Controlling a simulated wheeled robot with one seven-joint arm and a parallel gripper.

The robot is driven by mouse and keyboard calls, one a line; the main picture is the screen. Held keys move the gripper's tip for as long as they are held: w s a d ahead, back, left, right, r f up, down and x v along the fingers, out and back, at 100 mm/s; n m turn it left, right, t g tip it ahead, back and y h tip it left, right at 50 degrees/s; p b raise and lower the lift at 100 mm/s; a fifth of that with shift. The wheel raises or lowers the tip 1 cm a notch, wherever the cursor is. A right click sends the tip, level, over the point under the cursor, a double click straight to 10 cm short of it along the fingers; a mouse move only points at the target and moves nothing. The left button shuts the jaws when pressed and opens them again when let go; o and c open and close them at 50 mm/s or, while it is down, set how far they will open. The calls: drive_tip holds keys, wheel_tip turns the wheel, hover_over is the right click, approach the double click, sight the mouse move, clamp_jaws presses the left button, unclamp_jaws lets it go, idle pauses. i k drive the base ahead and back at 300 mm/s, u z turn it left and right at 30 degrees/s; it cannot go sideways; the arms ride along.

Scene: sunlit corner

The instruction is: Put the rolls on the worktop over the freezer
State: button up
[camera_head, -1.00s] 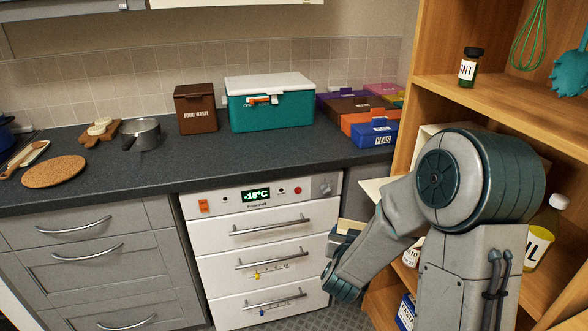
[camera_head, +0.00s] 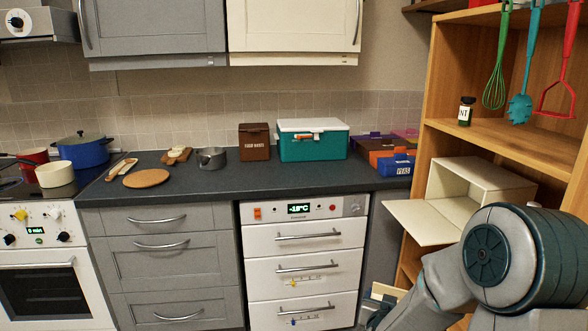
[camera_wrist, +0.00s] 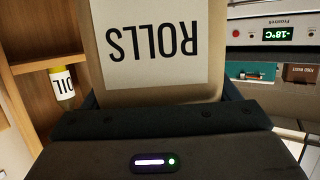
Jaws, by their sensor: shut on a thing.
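The rolls (camera_wrist: 150,75) are a tan package with a white label reading ROLLS, upside down in the wrist view. My gripper (camera_wrist: 160,98) is shut on it, with dark fingers at its two sides. In the head view the gripper is not clearly visible, low behind my arm at the lower right. The freezer (camera_head: 303,245) is white, with several shut drawers and a display reading -18°C. The dark grey worktop (camera_head: 285,179) runs over it. The freezer front also shows in the wrist view (camera_wrist: 270,33), at the upper right.
On the worktop over the freezer, a teal box (camera_head: 312,146) with white lid and a brown food waste bin (camera_head: 254,143) stand at the back. Coloured boxes (camera_head: 390,160) fill the right corner. The front strip is clear. A wooden shelf unit (camera_head: 505,145) stands right, with an open cream box (camera_head: 478,185).

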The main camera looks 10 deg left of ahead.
sight(350, 175)
drive_tip(key=u, duration=1.2)
drive_tip(key=i, duration=1.1)
drive_tip(key=z, duration=1.65)
